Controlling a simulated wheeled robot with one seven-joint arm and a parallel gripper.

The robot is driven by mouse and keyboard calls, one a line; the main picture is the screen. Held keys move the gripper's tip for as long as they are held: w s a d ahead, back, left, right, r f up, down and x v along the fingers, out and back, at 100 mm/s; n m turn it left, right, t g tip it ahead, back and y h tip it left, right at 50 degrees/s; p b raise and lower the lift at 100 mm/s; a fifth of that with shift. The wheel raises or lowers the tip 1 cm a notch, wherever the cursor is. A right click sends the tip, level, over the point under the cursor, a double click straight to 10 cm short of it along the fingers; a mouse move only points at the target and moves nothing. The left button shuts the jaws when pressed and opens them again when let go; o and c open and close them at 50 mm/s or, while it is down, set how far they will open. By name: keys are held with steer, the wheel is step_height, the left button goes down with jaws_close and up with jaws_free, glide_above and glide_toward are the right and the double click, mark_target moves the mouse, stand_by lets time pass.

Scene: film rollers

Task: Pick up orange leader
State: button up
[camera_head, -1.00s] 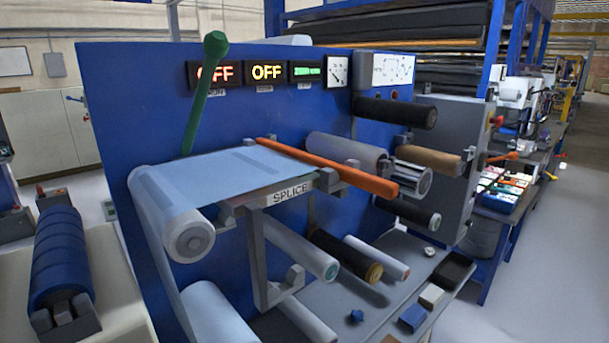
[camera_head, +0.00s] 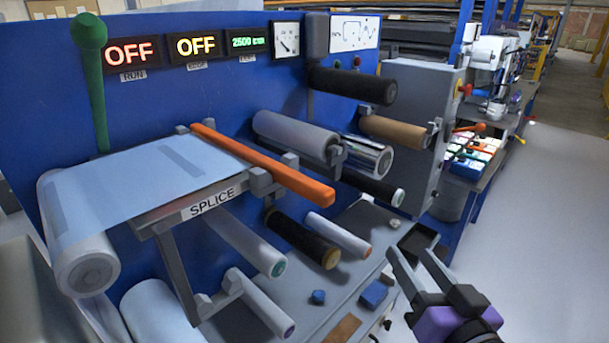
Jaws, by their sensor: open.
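The orange leader (camera_head: 262,165) is a long orange bar lying across the end of the splice table, beside the light blue film (camera_head: 140,175). It rests in grey brackets and its near end sticks out to the right, over the rollers below. My gripper (camera_head: 411,254) shows at the lower right, with dark fingers and a purple body. It is open and empty, below and to the right of the leader's near end, and apart from it.
A grey roller (camera_head: 295,135) and a chrome roller (camera_head: 367,157) sit just behind the leader. Below it are a black roller (camera_head: 302,238) and a white roller (camera_head: 338,236). A green-knobbed lever (camera_head: 95,80) stands at the left. Open floor lies at the right.

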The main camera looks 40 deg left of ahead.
steer(key=a+r+n+g+y+p, duration=0.1)
steer(key=a+r+n+g, duration=0.1)
steer(key=a+r+n, duration=0.3)
steer(key=a+r+g+y, duration=0.1)
steer(key=a+r+g, duration=0.15)
steer(key=r, duration=0.55)
steer(key=n+g+h, duration=0.2)
steer(key=n+g, duration=0.3)
steer(key=g, duration=0.1)
glide_toward(295, 173)
steer(key=a+f, duration=0.1)
steer(key=shift+a+f+n+p, duration=0.15)
steer(key=shift+a+n+p, duration=0.15)
steer(key=shift+a+p, duration=0.15)
steer(key=p+x, duration=0.2)
steer(key=x, duration=0.4)
steer(key=shift+s+a, duration=0.1)
steer(key=shift+a, duration=0.4)
jaws_close()
